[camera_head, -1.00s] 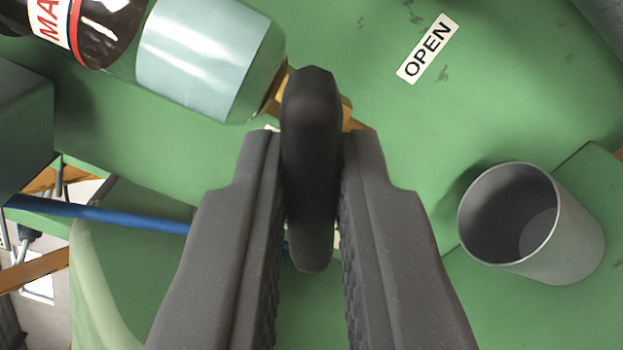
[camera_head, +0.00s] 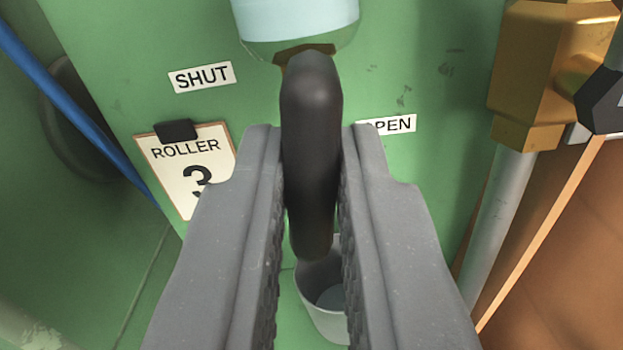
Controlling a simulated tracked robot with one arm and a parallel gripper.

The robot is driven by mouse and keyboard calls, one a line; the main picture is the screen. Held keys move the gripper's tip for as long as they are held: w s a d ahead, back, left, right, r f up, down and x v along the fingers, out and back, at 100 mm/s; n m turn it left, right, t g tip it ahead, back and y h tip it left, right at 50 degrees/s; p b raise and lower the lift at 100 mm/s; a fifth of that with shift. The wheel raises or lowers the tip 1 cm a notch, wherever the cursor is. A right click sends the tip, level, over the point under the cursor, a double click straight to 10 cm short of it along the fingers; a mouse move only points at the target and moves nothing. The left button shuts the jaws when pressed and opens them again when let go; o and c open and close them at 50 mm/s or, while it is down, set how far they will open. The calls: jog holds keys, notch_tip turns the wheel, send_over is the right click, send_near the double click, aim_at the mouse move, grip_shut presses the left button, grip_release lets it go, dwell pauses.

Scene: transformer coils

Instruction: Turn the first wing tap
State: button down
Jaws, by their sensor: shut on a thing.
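The wing tap's black handle (camera_head: 311,150) stands between the two grey fingers of my gripper (camera_head: 312,190), in the middle of the head view. My gripper is shut on it, with a finger against each side. Behind the handle's top is a brass part (camera_head: 300,55), mostly hidden, below a pale blue cylinder (camera_head: 295,15). A SHUT label (camera_head: 202,77) is to the left of the handle. An OPEN label (camera_head: 390,125) is to the right, partly covered by my right finger.
A grey cup (camera_head: 325,310) sits below the handle, partly behind my fingers. A ROLLER 3 card (camera_head: 188,165) is at left on the green panel. A blue rod (camera_head: 85,115) runs at far left. A brass fitting (camera_head: 550,70) with a grey pipe (camera_head: 497,215) stands at right.

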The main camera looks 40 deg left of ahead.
jog(key=shift+f+n+b, duration=0.25)
jog(key=shift+n+b, duration=0.35)
jog(key=shift+n, duration=0.2)
jog(key=c, duration=1.5)
grip_release()
jog(key=shift+w, duration=0.1)
jog(key=shift+o, duration=0.2)
jog(key=shift+r, duration=0.15)
jog(key=shift+d, duration=0.1)
jog(key=v, duration=1.3)
jog(key=shift+s+d+b, duration=0.2)
jog(key=shift+s+b, duration=0.15)
jog(key=shift+b, duration=0.1)
